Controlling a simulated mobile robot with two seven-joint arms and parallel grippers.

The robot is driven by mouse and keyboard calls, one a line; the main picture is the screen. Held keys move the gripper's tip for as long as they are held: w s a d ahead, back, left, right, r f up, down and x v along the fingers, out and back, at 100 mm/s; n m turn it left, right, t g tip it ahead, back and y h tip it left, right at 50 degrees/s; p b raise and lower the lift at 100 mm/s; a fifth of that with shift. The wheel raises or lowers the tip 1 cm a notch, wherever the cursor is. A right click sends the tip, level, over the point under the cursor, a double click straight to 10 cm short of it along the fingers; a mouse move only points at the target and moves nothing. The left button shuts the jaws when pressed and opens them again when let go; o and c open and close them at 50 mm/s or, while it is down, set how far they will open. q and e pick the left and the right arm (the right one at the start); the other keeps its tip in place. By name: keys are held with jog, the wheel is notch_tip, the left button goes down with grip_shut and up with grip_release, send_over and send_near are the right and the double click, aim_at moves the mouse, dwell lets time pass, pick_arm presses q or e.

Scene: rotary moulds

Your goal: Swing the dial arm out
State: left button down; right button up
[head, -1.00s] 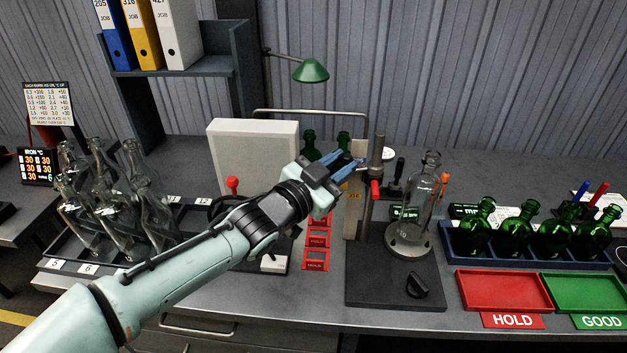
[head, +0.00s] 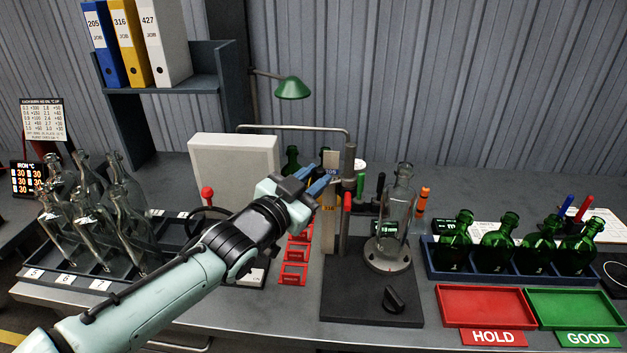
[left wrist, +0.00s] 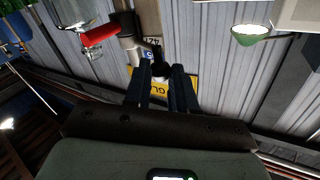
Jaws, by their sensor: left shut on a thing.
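The gauge stand has a grey upright post (head: 350,165) with a red handle (head: 347,201), on a dark base plate (head: 350,310). A clear bottle (head: 401,210) stands upright on the round seat to the post's right. My left gripper (head: 322,181) reaches to the left side of the post. Its blue fingers are shut on a small dark piece (left wrist: 160,70). In the left wrist view a short dark arm joins this piece to the post; it appears to be the dial arm's end. The fingers mostly hide it. My right gripper is not in view.
A tan upright board (head: 331,225) with number tags stands close behind the fingers. A pale box (head: 235,165) is left of it. Clear bottles (head: 120,215) stand far left, green bottles (head: 497,250) right. Red (head: 485,305) and green (head: 575,305) trays lie at the front right.

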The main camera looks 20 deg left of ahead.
pick_arm(q)
jog(key=c, duration=0.9)
grip_release()
jog(key=shift+d, duration=0.1)
jog(key=shift+p+v, duration=0.9)
jog(key=shift+v, duration=5.9)
